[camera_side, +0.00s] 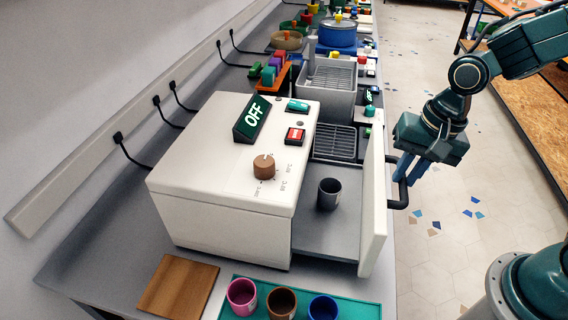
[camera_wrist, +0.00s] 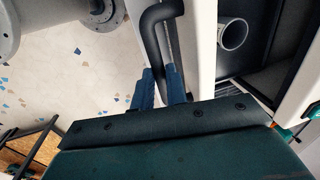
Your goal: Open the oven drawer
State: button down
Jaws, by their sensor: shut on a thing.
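The white oven (camera_side: 225,215) stands on the counter with a green OFF display. Its drawer (camera_side: 330,225) is pulled out to the right, and a dark grey cup (camera_side: 329,194) stands upright in it. The cup also shows in the wrist view (camera_wrist: 232,34). The drawer's white front panel (camera_side: 373,205) carries a black bar handle (camera_side: 400,192). My gripper (camera_side: 403,178) is at the outer side of that panel with its blue fingers shut on the handle. In the wrist view the fingers (camera_wrist: 160,88) are around the dark handle (camera_wrist: 158,45).
A wooden board (camera_side: 178,287) and a teal tray (camera_side: 362,311) with pink, brown and blue cups lie at the counter's front. A brown knob (camera_side: 264,166) sits on the oven top. Other machines line the counter behind. The floor at right is open.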

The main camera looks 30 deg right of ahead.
jog(key=shift+s+d, duration=1.9)
jog(key=shift+d, duration=0.1)
jog(key=c, duration=1.4)
grip_release()
jog(key=shift+r, duration=0.1)
notch_tip(320, 180, up, 14)
jog(key=s+d, duration=0.1)
jog(key=s, duration=0.1)
jog(key=shift+d+f, duration=0.25)
jog(key=shift+d, duration=0.1)
